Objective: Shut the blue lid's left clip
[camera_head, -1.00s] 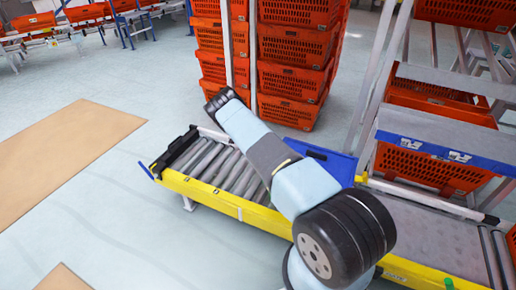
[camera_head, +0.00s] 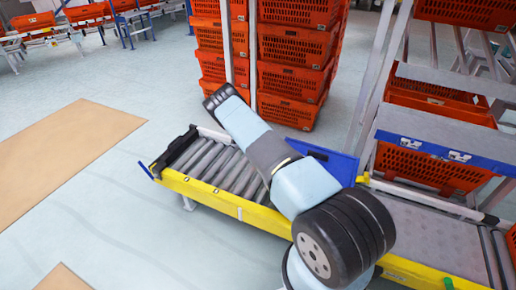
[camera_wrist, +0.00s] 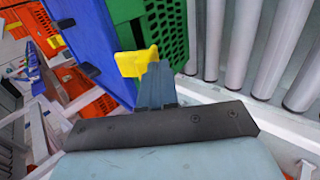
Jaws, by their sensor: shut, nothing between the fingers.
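The blue lid (camera_wrist: 90,45) is at the left in the wrist view, against a green perforated crate (camera_wrist: 165,25). In the head view the lid (camera_head: 338,166) shows partly behind my arm; the green crate is hidden there. A yellow clip (camera_wrist: 137,62) is at the lid's edge beside the crate. In the head view my gripper is hidden behind my arm.
The roller conveyor (camera_head: 212,165) with a yellow side rail (camera_head: 200,192) lies under my arm; its rollers (camera_wrist: 243,40) fill the wrist view's right. Stacked orange totes (camera_head: 290,75) stand behind, and a rack with orange totes (camera_head: 425,165) stands at the right. The floor at left is open.

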